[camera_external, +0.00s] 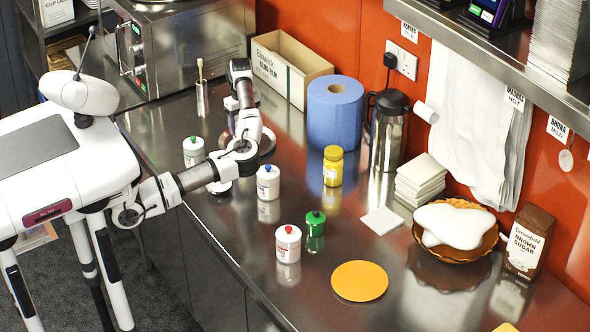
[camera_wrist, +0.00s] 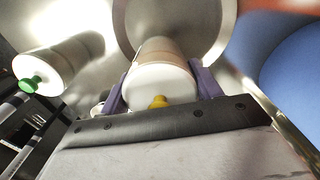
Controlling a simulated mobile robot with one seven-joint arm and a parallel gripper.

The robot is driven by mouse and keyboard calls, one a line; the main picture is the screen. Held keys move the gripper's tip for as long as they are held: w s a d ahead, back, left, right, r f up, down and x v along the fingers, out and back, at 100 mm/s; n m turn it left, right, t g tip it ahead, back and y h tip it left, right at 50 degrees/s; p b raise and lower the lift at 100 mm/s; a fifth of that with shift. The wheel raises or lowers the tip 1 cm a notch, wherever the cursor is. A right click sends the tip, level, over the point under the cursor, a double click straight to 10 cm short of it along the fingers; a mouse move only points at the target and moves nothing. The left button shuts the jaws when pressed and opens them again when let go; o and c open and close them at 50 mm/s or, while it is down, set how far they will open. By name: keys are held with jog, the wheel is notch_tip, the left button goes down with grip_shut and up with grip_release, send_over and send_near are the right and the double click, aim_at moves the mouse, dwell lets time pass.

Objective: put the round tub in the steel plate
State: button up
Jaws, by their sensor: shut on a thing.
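The round tub (camera_wrist: 160,80), with a white lid, yellow knob and tan-looking side, sits between the purple fingers of my gripper (camera_wrist: 160,93) in the wrist view. My gripper is shut on it. The steel plate (camera_wrist: 222,30) is a round grey disc just beyond the tub, and the tub overlaps it in that view. I cannot tell whether the tub touches the plate. In the external view the plate's dark round edge (camera_external: 267,140) shows behind my arm, and my gripper (camera_external: 232,104) is above the counter beside it. The tub is mostly hidden there.
A white tub with a green knob (camera_external: 193,151) stands nearby, also in the wrist view (camera_wrist: 58,66). Blue-knobbed (camera_external: 268,182) and red-knobbed (camera_external: 288,243) tubs stand nearer. A blue roll (camera_external: 335,115), yellow jar (camera_external: 333,166) and open box (camera_external: 290,70) are close to the right.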

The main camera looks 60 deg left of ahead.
jog(key=shift+f+p, duration=0.4)
jog(key=shift+f, duration=1.8)
jog(key=shift+f, duration=0.25)
jog(key=o, duration=1.2)
jog(key=shift+r, duration=0.1)
notch_tip(320, 180, up, 12)
jog(key=shift+r+b, duration=0.15)
jog(key=shift+b, duration=0.85)
